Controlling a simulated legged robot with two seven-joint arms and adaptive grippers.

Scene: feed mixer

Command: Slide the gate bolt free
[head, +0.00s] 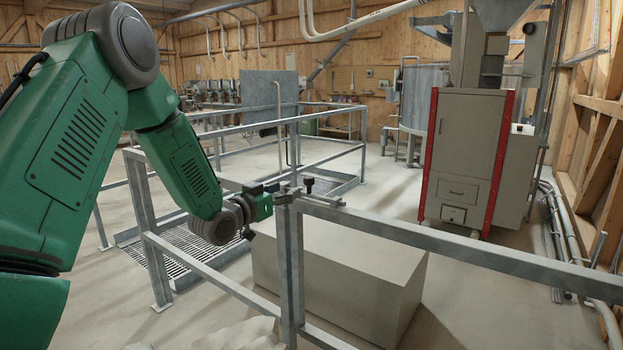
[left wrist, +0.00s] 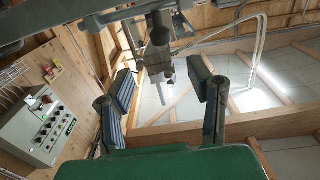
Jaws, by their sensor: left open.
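The gate bolt (head: 322,201) is a small metal bar on top of the grey rail, by the post where the gate meets the fence. A dark round knob (head: 309,184) stands up from it. My left gripper (head: 277,189) is open beside the post top, just left of the knob, and holds nothing that I can see. In the left wrist view its two dark fingers (left wrist: 165,92) are spread apart. Grey metal fittings (left wrist: 158,30) show beyond them; I cannot tell whether the fingers touch these. My right gripper is not in view.
The grey gate rail (head: 450,243) runs right from the post. A beige block (head: 345,270) stands behind it on the floor. A floor grate (head: 175,250) lies inside the railings. A beige cabinet with red edges (head: 465,145) stands farther back. A control box (left wrist: 40,120) hangs on the wall.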

